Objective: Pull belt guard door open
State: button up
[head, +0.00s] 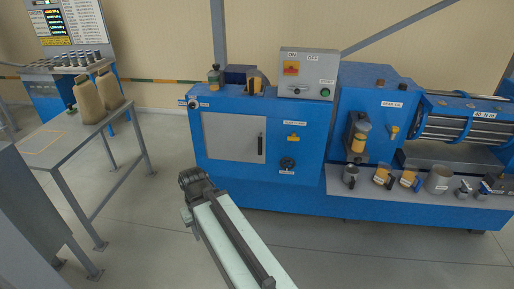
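A light grey door panel (228,136), which looks like the belt guard door, is set flush in the front of the blue machine. It looks closed. A dark upright handle (260,144) is on its right side. My arm reaches up from the bottom of the picture, and its dark end with my gripper (193,182) shows in front of the machine's lower left, below and left of the door. It appears apart from the handle. The fingers cannot be made out, and nothing is seen held.
An ON/OFF control box (306,74) stands on top of the machine. A black knob (287,163) sits right of the door. A shelf (400,200) with several cups and fittings juts out at right. A grey table (62,135) with two sacks stands at left.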

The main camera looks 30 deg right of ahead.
aim_at(232, 137)
jog(key=u, duration=0.45)
jog(key=i, duration=1)
jog(key=z, duration=0.05)
